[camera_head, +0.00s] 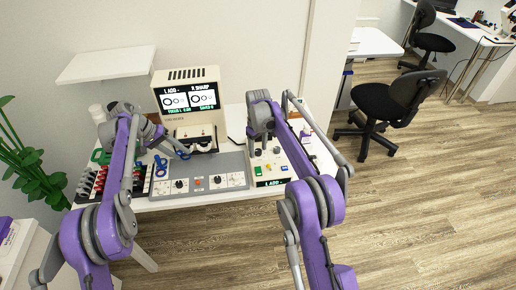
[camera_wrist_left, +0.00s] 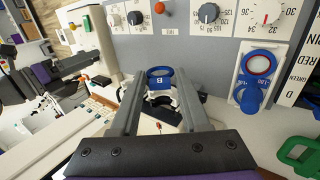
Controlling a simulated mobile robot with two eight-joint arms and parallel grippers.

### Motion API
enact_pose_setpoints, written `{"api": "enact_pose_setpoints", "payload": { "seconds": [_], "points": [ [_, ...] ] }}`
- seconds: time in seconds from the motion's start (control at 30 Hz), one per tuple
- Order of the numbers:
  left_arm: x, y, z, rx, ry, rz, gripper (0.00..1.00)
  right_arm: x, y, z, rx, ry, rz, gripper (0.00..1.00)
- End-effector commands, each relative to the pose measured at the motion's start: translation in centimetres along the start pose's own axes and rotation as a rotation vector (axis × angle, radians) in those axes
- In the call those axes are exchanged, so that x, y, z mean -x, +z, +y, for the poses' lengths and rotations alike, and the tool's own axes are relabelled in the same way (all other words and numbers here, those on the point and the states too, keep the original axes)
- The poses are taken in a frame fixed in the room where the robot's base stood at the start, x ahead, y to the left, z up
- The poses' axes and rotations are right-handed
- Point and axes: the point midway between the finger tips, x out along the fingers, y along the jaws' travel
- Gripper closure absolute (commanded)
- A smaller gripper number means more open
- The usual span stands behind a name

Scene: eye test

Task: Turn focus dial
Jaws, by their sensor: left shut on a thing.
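My left gripper (camera_head: 180,150) is in front of the cream eye-test machine (camera_head: 186,98). In the left wrist view its fingers (camera_wrist_left: 160,92) are shut on a blue ringed lens (camera_wrist_left: 160,73) with a letter tag. I cannot read which is the focus dial. The machine's screen (camera_head: 188,98) shows ring pictures, "L ADD" and "R SHARP". My right gripper (camera_head: 264,148) is over the right-hand control box (camera_head: 272,182); its fingertips are unclear.
A rack of coloured handles (camera_head: 97,182) and a green-handled item (camera_head: 100,157) are at the table's left. A white shelf (camera_head: 107,64) hangs above. A black chair (camera_head: 390,105) stands right.

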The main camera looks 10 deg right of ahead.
Motion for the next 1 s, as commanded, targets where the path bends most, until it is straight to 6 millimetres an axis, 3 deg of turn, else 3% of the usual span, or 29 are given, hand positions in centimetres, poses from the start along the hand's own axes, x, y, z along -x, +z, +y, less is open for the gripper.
{"api": "enact_pose_setpoints", "payload": {
  "seconds": [0.37,0.8,1.0],
  "points": [
    [0.0,0.0,0.0,0.000,0.000,0.000,1.00,0.7,0.0,0.0,0.000,0.000,-0.001,0.36],
    [0.0,0.0,0.0,0.000,0.000,0.000,1.00,9.5,0.0,0.0,0.000,0.000,-0.001,0.36],
    [0.0,0.0,0.0,0.000,0.000,0.000,1.00,11.3,-0.1,0.0,0.000,0.000,-0.001,0.36]
  ]
}}
